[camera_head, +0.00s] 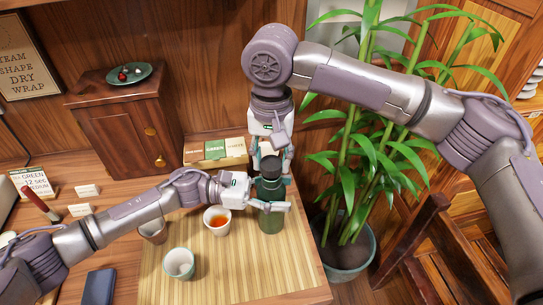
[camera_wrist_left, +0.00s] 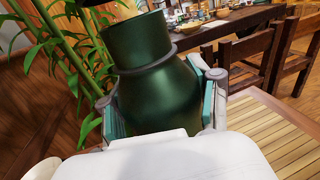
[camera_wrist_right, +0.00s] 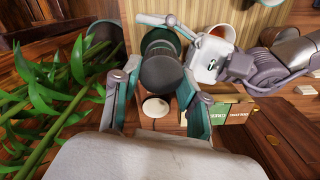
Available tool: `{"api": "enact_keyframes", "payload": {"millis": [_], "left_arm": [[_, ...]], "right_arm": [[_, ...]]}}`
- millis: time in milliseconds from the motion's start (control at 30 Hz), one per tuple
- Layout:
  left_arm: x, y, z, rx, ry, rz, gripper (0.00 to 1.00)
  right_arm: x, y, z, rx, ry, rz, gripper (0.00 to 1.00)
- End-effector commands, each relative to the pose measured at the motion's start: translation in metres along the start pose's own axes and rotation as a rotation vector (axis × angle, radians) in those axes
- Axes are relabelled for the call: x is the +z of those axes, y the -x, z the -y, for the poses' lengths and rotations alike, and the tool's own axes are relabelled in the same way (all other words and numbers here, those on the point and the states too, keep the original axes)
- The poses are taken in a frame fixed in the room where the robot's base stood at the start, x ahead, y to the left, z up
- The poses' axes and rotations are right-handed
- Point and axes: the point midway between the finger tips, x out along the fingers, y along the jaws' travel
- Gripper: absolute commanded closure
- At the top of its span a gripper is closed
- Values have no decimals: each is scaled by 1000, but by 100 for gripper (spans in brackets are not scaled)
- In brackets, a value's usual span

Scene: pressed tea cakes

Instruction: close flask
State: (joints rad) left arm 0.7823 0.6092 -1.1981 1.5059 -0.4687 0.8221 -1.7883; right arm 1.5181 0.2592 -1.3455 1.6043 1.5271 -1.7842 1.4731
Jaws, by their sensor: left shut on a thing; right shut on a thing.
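The dark green flask (camera_head: 271,219) stands upright near the right edge of the slatted mat. My left gripper (camera_head: 268,205) is shut around its body; in the left wrist view the flask (camera_wrist_left: 160,95) fills the space between the fingers. My right gripper (camera_head: 271,157) points down from above and is shut on the dark cap (camera_wrist_right: 161,73), which it holds over the flask's neck. In the left wrist view the cap's edge (camera_wrist_left: 95,3) shows at the top, seemingly a little apart from the neck. The cap's underside is hidden.
A cup of tea (camera_head: 217,221), an empty cup (camera_head: 179,264) and a brown cup (camera_head: 153,233) stand on the mat (camera_head: 225,280). Labelled boxes (camera_head: 215,151) and a wooden cabinet (camera_head: 125,125) are behind. A potted plant (camera_head: 348,260) stands close on the right.

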Motion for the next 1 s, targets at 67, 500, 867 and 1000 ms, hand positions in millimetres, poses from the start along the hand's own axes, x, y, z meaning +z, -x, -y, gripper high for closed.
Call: {"api": "enact_keyframes", "payload": {"millis": [67, 500, 867, 1000], "left_arm": [[0, 0, 0, 0, 0, 0, 100], [0, 0, 0, 1, 0, 0, 100], [0, 0, 0, 1, 0, 0, 100], [0, 0, 0, 1, 0, 0, 100]], "right_arm": [[0, -4, 0, 0, 0, 1, 67], [0, -17, 0, 0, 1, 0, 67], [0, -18, 0, 0, 0, 0, 67], [0, -20, 0, 0, 0, 1, 67]]}}
